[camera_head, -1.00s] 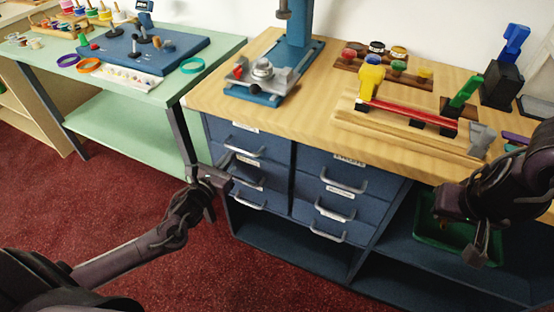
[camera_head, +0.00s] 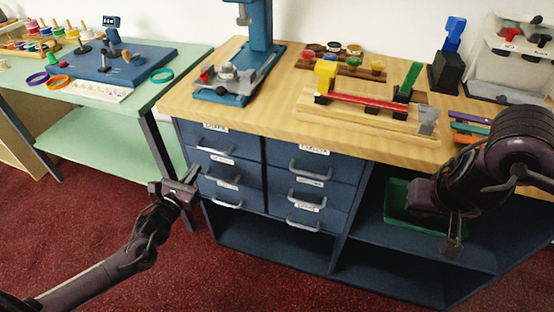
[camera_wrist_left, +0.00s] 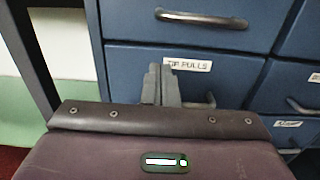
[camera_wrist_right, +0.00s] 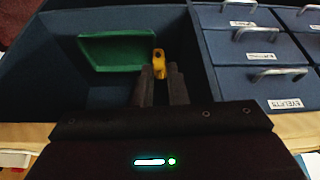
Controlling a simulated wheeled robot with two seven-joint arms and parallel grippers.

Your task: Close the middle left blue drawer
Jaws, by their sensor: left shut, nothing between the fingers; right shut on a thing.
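The middle left blue drawer (camera_head: 247,174) is in the cabinet's left column in the head view. Its front looks about level with its neighbours; I cannot tell whether a small gap remains. My left gripper (camera_head: 190,177) is shut and empty, just left of that column at about middle-drawer height. In the left wrist view, the fingers (camera_wrist_left: 160,84) stand before a blue drawer front labelled "ZIP PULLS" and partly hide its handle. I cannot tell whether they touch. My right gripper (camera_wrist_right: 160,78) is shut on a small yellow thing (camera_wrist_right: 158,62).
A green bin (camera_head: 398,205) sits on the open shelf right of the drawers, near my right gripper. The wooden counter (camera_head: 240,120) above holds a press and wooden racks. A green table (camera_head: 125,98) stands left. Red carpet is clear in front.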

